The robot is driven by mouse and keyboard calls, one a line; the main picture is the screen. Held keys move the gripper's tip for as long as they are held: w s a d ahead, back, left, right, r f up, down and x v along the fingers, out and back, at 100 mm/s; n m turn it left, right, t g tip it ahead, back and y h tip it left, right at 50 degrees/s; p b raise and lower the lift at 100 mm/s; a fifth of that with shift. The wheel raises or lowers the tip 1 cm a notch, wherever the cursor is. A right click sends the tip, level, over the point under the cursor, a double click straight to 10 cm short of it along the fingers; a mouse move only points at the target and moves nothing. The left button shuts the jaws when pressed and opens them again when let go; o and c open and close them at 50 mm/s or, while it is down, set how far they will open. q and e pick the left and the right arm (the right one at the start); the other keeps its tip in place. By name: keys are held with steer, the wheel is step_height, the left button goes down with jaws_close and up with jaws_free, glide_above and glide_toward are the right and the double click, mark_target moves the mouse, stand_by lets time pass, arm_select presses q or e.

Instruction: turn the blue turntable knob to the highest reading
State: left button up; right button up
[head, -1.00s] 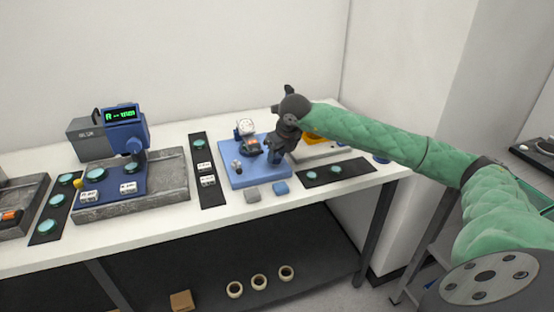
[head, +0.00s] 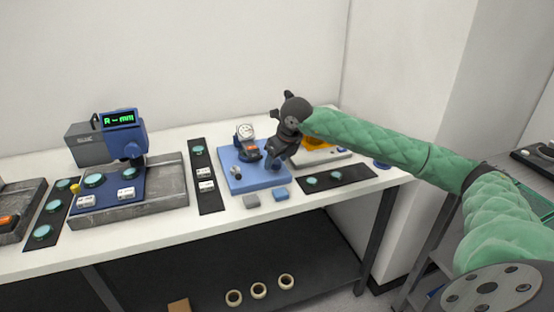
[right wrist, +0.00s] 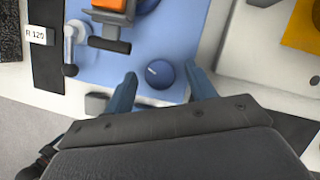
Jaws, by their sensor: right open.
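The blue knob (right wrist: 158,74) with a white mark sits on the blue base plate (right wrist: 110,66) in the right wrist view. My right gripper (head: 274,161) is open over the right part of this plate, its blue fingers apart on either side of the knob; I cannot tell whether they touch it. In the head view the gripper mostly hides the knob. A white round dial gauge (head: 246,131) stands on the plate, its needle too small to read. My left gripper is not in view.
A blue instrument (head: 123,146) with a green display stands on a grey stone block at the left. Black mats (head: 207,203) with teal discs lie beside the plate. A yellow-orange part (right wrist: 306,24) is close on the right. Grey and blue pads lie in front.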

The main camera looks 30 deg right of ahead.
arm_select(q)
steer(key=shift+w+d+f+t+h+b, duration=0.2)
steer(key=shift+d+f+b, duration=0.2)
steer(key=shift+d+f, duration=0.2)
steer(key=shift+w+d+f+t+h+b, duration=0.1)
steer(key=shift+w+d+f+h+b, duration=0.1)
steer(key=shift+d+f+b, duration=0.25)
arm_select(e)
steer(key=v, duration=0.7)
steer(key=shift+r, duration=0.35)
